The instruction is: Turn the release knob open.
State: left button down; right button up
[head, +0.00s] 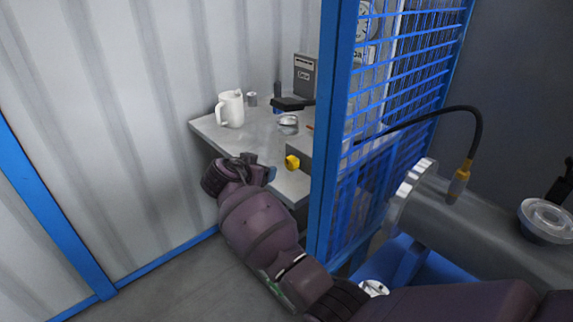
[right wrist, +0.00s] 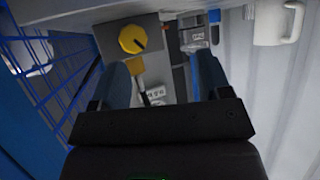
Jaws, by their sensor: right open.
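The release knob is a round yellow knob (head: 292,162) on the side of a grey box (head: 299,153) at the table's near edge. In the right wrist view the knob (right wrist: 132,39) shows face on, with a short dark mark on its lower right. My right gripper (head: 261,170) is in front of the table, left of the knob in the head view and apart from it. Its fingers (right wrist: 163,62) are open with nothing held. The knob lies beyond the fingertips, toward the left finger in the right wrist view. My left gripper is not in view.
A grey table (head: 215,129) carries a white jug (head: 231,108), a glass dish (head: 288,123) and a dark device (head: 305,75). A blue mesh partition (head: 335,130) stands close to the right of the knob. Floor left of my arm is clear.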

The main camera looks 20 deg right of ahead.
aim_at(289, 162)
jog(key=d+m+g+h, duration=0.1)
jog(key=d, duration=0.1)
jog(key=w+d+f+m+g+h+b, duration=0.1)
jog(key=d+m, duration=0.1)
jog(key=d, duration=0.1)
jog(key=w+d+f+m+g+h, duration=0.1)
jog(key=d+m, duration=0.1)
jog(key=d, duration=0.1)
jog(key=shift+w+d, duration=0.2)
jog(key=shift+b+x, duration=0.3)
jog(key=shift+x, duration=0.5)
jog(key=shift+r, duration=0.15)
jog(key=c, duration=0.9)
jog(key=shift+c, duration=0.2)
